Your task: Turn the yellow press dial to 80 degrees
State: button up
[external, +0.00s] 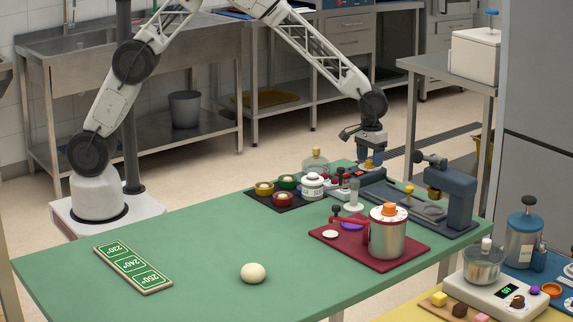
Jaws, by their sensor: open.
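A dark blue press (455,203) stands at the back right of the green table, with a long base reaching left. My gripper (370,159) points down over the left end of this base, its jaws open. A small yellow-orange piece (368,165) shows right at the fingertips; it looks like a dial, partly hidden by the fingers. I cannot tell whether the fingers touch it, and its scale and angle are too small to read. Another small yellow knob (409,189) stands upright on the base, to the right of my gripper.
A dark red tray (411,253) with a steel pot (387,239) and an orange knob is in front of the press. A black tray (288,206) with small colored pots lies left. A dough ball (253,273) and green temperature sign (132,268) lie on the otherwise clear table front.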

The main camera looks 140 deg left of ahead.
jog(key=shift+f, duration=0.4)
jog(key=c, duration=0.9)
